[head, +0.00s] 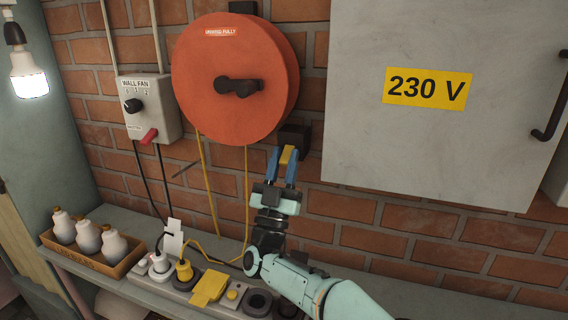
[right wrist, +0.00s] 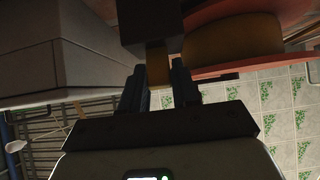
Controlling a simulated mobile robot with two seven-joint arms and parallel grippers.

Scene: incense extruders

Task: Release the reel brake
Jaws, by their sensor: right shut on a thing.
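The orange cable reel (head: 230,90) hangs on the brick wall with a black crank handle (head: 238,87) at its centre. A dark block (head: 294,137) sits at the reel's lower right, with a small yellow tab (head: 287,156) below it, which looks like the brake lever. My right gripper (head: 286,162) is shut on the yellow tab, its blue fingers on either side. In the right wrist view the tab (right wrist: 157,65) shows between the dark fingers, under the dark block (right wrist: 150,25). The reel (right wrist: 265,45) is at upper right there. My left gripper is not in view.
A grey cabinet (head: 440,120) marked 230 V is close to the right of the gripper. A wall fan switch box (head: 148,110) is at left. Below, a shelf (head: 90,272) carries a bottle tray (head: 122,266) and a power strip (head: 168,288) with plugs. Yellow cable (head: 208,190) hangs from the reel.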

